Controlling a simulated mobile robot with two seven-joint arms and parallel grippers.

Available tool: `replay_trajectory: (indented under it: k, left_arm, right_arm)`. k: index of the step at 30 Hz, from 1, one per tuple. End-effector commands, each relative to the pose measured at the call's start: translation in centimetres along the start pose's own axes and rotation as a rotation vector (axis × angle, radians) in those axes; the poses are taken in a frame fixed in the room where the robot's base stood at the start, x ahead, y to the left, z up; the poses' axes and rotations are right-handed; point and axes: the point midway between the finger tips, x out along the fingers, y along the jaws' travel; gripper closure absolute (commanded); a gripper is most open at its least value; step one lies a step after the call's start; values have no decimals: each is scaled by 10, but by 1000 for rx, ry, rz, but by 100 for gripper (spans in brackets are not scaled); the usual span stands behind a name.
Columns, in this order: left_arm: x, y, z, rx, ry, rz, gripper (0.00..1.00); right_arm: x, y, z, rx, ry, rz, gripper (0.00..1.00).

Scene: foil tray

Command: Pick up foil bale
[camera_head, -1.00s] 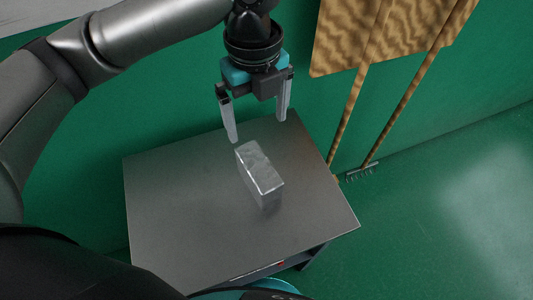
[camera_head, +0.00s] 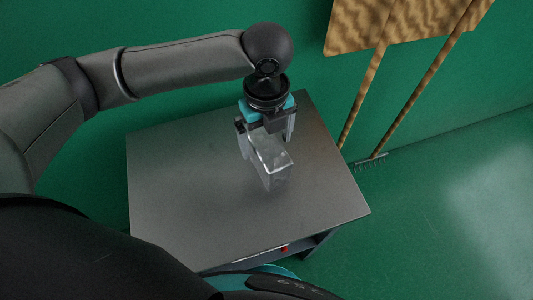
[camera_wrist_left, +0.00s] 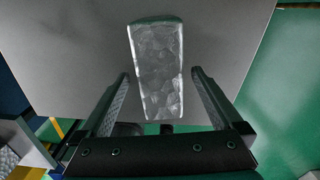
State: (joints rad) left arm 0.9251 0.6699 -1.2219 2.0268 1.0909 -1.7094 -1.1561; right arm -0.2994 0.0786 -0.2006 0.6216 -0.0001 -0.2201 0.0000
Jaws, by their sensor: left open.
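The foil bale (camera_head: 272,158) is a silvery crinkled block standing on the grey metal table. In the left wrist view the bale (camera_wrist_left: 158,70) shows from above, with its lower end between the fingertips. My left gripper (camera_head: 266,143) is open, pointing down at the far end of the bale. In the left wrist view the left gripper (camera_wrist_left: 160,76) has one finger on each side of the bale, with a gap showing on both sides. The gripper hides the far part of the bale in the head view. My right gripper is not in view.
The grey table top (camera_head: 180,190) is otherwise clear. Open green floor (camera_head: 450,220) lies to the right.

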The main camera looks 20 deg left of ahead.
Motion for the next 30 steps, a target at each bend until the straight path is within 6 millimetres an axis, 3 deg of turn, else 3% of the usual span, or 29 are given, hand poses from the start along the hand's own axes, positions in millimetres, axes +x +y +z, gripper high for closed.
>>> replay_trajectory:
  k: [3,9,30]
  left_arm:
    - [11,0,0,1,-2,0,0]
    - [10,0,0,1,-2,-1,2]
    - [10,0,0,1,-1,-1,81]
  right_arm:
    - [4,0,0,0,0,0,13]
    - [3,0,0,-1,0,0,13]
    - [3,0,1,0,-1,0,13]
